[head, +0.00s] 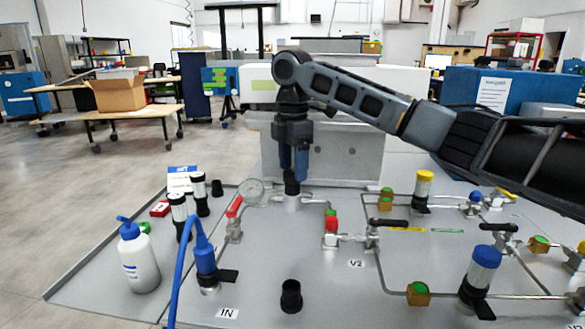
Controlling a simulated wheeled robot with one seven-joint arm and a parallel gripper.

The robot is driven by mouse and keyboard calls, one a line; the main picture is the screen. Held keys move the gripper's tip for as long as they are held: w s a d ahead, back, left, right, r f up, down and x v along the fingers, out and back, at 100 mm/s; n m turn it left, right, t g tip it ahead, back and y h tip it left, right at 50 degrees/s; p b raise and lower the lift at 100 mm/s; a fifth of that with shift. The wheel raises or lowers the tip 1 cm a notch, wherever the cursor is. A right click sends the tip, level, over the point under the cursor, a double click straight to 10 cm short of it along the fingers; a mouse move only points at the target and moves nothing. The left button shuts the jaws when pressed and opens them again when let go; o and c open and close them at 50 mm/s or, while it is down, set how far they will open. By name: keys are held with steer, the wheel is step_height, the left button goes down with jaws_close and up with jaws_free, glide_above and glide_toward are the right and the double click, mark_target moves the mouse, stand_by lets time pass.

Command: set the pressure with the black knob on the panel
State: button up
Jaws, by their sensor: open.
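My gripper (293,171) points straight down over the grey panel (335,285), its two dark blue fingers apart with a gap between them. The black knob (292,185) stands upright on a silver regulator body (292,203), just under the fingertips. The knob's upper end is close to the fingertips or between them. I cannot tell whether a finger touches it. A round pressure gauge (251,191) stands just left of the regulator; its reading is too small to make out.
A red-handled valve (234,207) stands left of the regulator, a red and green fitting (331,228) to the right. A blue hose (178,270) rises to the IN port. A white bottle (138,260) and a black cup-like part (291,297) stand nearer. A pale cabinet (345,155) stands behind.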

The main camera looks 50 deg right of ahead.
steer(key=shift+f, duration=0.4)
steer(key=shift+c, duration=0.3)
steer(key=c, duration=1)
steer(key=shift+r+p, duration=0.15)
steer(key=shift+p, duration=0.3)
